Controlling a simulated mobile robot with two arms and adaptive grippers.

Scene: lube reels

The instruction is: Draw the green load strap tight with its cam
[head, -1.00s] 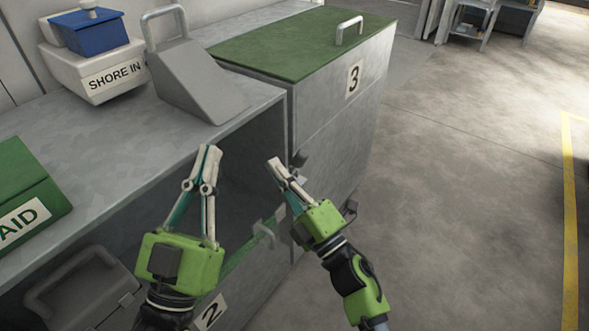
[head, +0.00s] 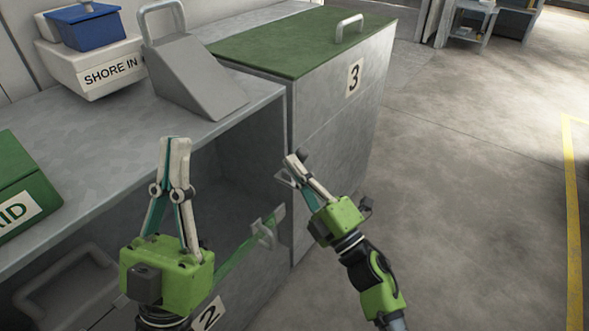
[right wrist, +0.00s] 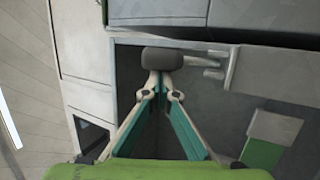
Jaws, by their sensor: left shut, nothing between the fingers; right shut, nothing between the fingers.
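The green load strap (head: 238,256) runs slantwise across the open front of the lower bay, up to a grey metal cam buckle (head: 264,232) near the bay's right post. A green piece of strap (right wrist: 262,155) also shows at the lower right of the right wrist view. My right gripper (head: 294,160) is shut, above and right of the buckle. In the right wrist view its fingertips (right wrist: 164,72) meet at a dark grey rounded grip (right wrist: 165,59); whether they touch it I cannot tell. My left gripper (head: 174,142) is shut and empty, left of the buckle before the bay.
A grey wedge with a handle (head: 195,85), a white SHORE IN box (head: 95,75) and a green aid box (head: 22,185) stand on the grey bench top. Cabinet 3 (head: 345,110) is at the right. Open floor (head: 470,200) lies beyond it.

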